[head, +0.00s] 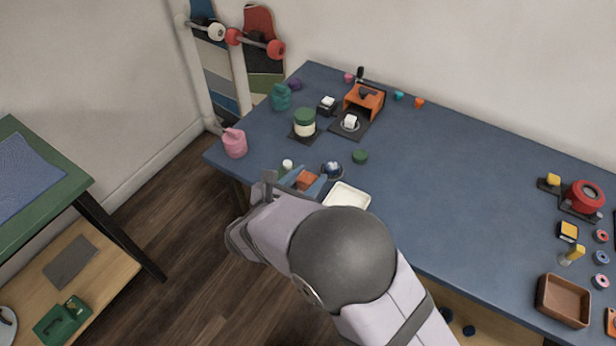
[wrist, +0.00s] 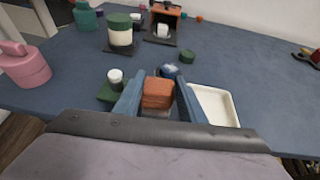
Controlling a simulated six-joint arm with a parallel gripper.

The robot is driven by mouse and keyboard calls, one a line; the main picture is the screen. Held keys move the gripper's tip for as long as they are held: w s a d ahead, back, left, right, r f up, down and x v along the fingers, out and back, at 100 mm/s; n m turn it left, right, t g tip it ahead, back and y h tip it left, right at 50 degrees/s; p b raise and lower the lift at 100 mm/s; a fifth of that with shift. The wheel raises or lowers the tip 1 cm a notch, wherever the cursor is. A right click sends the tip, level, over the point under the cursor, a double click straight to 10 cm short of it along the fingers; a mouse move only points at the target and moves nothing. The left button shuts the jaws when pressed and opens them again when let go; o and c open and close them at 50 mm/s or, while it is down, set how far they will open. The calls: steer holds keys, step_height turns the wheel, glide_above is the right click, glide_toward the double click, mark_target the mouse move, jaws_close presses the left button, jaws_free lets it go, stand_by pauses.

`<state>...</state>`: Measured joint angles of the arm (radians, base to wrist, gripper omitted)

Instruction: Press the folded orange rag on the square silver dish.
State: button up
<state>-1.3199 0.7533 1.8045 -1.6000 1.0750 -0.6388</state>
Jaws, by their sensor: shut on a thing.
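My gripper (wrist: 159,96) is shut on the folded orange rag (wrist: 157,92), a brick-orange block between its two blue fingers. In the head view the rag (head: 307,181) shows between the fingers over the front edge region of the blue table. A small grey patch shows below the rag in the wrist view; I cannot tell whether it is the square silver dish or part of the rag's underside. No square silver dish shows clearly in either view. I cannot tell whether the rag touches anything below it.
A cream rectangular tray (head: 347,196) lies just right of my gripper. A white-capped green item (wrist: 114,84) stands close on the left. A dark blue round item (head: 332,169) and a green lid (head: 360,156) lie beyond. A pink container (head: 235,143) stands farther left.

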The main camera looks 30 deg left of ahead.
mark_target(309, 178)
steer(key=shift+f+b, duration=0.4)
steer(key=shift+f, duration=0.15)
stand_by(1.2)
steer(key=shift+r+p, duration=2.7)
steer(key=shift+r, duration=0.9)
steer(key=shift+w+d, duration=0.1)
